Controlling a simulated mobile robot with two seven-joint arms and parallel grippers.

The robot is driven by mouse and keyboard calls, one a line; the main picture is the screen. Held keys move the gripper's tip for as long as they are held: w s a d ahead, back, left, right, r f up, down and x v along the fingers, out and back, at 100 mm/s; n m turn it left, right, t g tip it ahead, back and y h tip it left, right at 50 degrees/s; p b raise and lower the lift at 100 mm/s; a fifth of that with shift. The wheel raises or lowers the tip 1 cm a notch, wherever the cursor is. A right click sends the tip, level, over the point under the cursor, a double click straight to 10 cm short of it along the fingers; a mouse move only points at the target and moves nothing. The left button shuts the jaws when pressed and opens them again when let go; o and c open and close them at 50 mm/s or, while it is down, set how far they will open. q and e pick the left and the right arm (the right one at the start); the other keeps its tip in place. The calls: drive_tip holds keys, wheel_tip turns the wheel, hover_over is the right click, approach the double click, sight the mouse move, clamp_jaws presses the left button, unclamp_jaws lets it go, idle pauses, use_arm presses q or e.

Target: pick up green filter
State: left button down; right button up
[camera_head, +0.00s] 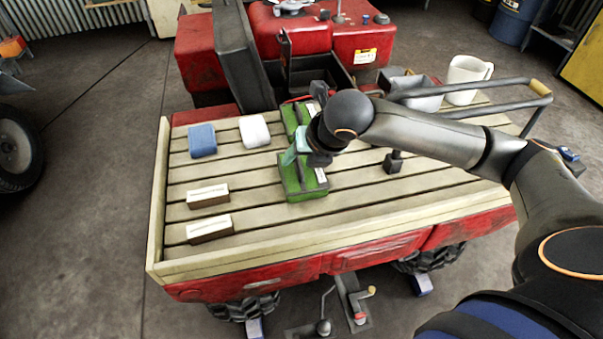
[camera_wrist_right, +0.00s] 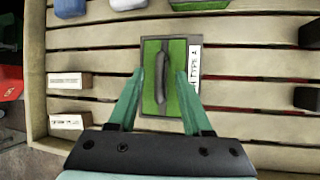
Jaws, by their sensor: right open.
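A green filter (camera_head: 306,192) with a dark grip bar along its top lies on the slatted bed of the red vehicle. It also shows in the right wrist view (camera_wrist_right: 178,54), with a white label (camera_wrist_right: 195,64) reading "TYPE A" along its right side. A second green filter (camera_head: 290,120) lies farther back, partly hidden by my right arm. My right gripper (camera_head: 291,157) is over the far end of the nearer filter. In the right wrist view the gripper (camera_wrist_right: 161,79) is open, its two green fingers on either side of the filter's bar, nothing held. My left gripper is out of view.
On the left of the slatted bed (camera_head: 255,215) are a blue block (camera_head: 202,140), a white block (camera_head: 255,131) and two brown boxes with pale tops (camera_head: 208,195). A metal bin (camera_head: 408,88) and white jug (camera_head: 468,78) stand at back right. The front middle slats are clear.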

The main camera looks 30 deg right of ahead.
drive_tip(key=shift+f, duration=0.1)
clamp_jaws()
idle(0.3)
idle(1.1)
